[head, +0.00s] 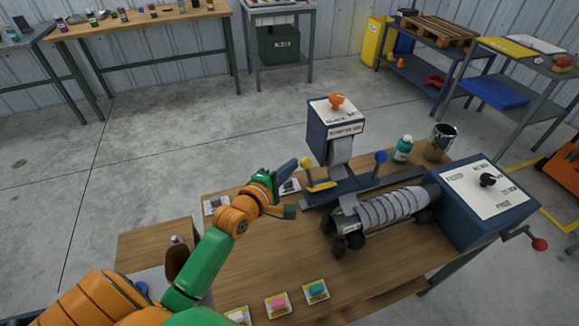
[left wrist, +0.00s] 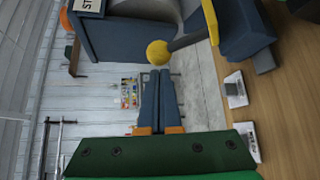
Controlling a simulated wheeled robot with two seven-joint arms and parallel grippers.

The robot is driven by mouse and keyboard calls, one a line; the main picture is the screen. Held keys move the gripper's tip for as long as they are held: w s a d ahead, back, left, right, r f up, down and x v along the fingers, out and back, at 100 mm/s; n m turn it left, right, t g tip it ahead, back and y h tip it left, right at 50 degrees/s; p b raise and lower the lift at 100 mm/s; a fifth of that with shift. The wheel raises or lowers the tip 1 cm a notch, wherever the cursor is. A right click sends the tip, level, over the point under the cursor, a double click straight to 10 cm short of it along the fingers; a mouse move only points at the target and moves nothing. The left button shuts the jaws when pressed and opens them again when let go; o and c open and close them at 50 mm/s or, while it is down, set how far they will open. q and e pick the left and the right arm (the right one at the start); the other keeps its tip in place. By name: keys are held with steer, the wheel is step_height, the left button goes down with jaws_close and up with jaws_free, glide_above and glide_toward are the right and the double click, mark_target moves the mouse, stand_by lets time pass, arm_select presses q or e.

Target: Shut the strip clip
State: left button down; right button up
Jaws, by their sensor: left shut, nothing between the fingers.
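A lever with a yellow ball knob (head: 306,162) stands raised beside a yellow plate (head: 322,186) on the blue strip-feed bench unit; I take these to be the strip clip. The yellow ball also shows in the left wrist view (left wrist: 158,52), just beyond my fingertips, with its dark rod running right to the yellow plate (left wrist: 231,25). My left gripper (head: 297,166) is shut and empty, with its tips close to the ball; I cannot tell whether they touch. A metal strip (head: 385,207) is wound around the muffler drum. My right gripper is out of view.
A blue strip dispenser (head: 336,128) rises behind the clip. A blue-knobbed lever (head: 381,157) stands to its right, then a teal bottle (head: 403,148) and a metal can (head: 443,137). A control box (head: 478,205) is at right. The wooden table's (head: 260,255) front left is mostly clear.

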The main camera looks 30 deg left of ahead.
arm_select(q)
steer(key=shift+s+d+r+m+t, duration=0.1)
steer(key=shift+s+d+m+t, duration=0.15)
steer(key=shift+m+t, duration=0.15)
steer(key=d+m+t+b, duration=0.1)
steer(key=b, duration=0.1)
steer(key=s+m+t+b, duration=0.1)
steer(key=m, duration=0.1)
steer(key=shift+s+d+r+t+b, duration=0.15)
steer(key=shift+s+d+t+b, duration=0.1)
steer(key=shift+d+t+b, duration=0.15)
steer(key=shift+s+d+r+m+t+b, duration=0.1)
steer(key=shift+s+d+m+t+b, duration=0.15)
steer(key=shift+m+b, duration=0.25)
steer(key=shift+s+d+r+m+t+b, duration=0.1)
steer(key=shift+s+m+t+b, duration=0.05)
steer(key=shift+m+t+b, duration=0.3)
